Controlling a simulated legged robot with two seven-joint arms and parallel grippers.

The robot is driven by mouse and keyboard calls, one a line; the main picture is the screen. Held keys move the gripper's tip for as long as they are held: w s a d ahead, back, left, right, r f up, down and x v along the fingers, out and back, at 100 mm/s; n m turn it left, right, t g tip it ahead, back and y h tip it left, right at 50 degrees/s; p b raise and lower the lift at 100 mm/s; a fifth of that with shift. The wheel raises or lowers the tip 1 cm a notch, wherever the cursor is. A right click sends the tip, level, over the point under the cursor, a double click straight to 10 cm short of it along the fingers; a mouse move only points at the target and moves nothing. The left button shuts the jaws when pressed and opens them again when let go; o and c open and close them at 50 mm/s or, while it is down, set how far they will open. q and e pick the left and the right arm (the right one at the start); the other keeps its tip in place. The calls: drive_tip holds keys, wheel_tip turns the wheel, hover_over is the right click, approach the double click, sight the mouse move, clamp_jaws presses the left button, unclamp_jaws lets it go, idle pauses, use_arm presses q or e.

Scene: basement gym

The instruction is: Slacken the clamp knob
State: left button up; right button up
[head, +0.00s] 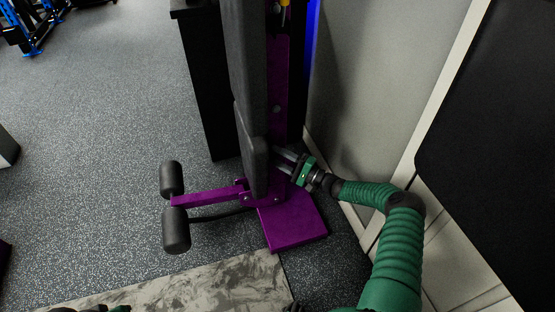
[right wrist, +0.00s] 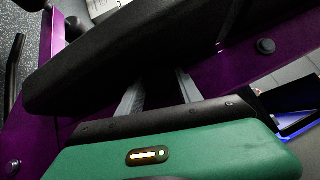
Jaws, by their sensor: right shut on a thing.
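A purple bench frame with black pads (head: 252,70) stands upright in the head view. My right gripper (head: 282,160) reaches in from the right at the lower end of the pads. In the right wrist view its two grey fingers (right wrist: 160,92) stand apart, and their tips go out of sight behind a black pad (right wrist: 130,50). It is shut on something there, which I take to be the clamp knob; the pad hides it. A black round cap (right wrist: 265,46) shows on the purple post, clear of the fingers. A green and black bit at the bottom left edge may be my left gripper.
Two black foam rollers (head: 176,230) stick out left on a purple arm (head: 207,196). A purple foot plate (head: 292,226) lies below my right gripper. A pale wall (head: 385,70) is close on the right. Speckled floor (head: 95,150) is clear at the left.

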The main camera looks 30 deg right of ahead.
drive_tip(key=shift+s+a+f+m+t, duration=0.1)
drive_tip(key=shift+f+m+t, duration=0.2)
drive_tip(key=shift+f+m, duration=0.15)
drive_tip(key=o, duration=1.2)
drive_tip(key=shift+o, duration=0.8)
drive_tip(key=shift+r, duration=0.2)
drive_tip(key=p+v, duration=0.4)
drive_tip(key=v, duration=0.8)
drive_tip(key=shift+f, duration=0.25)
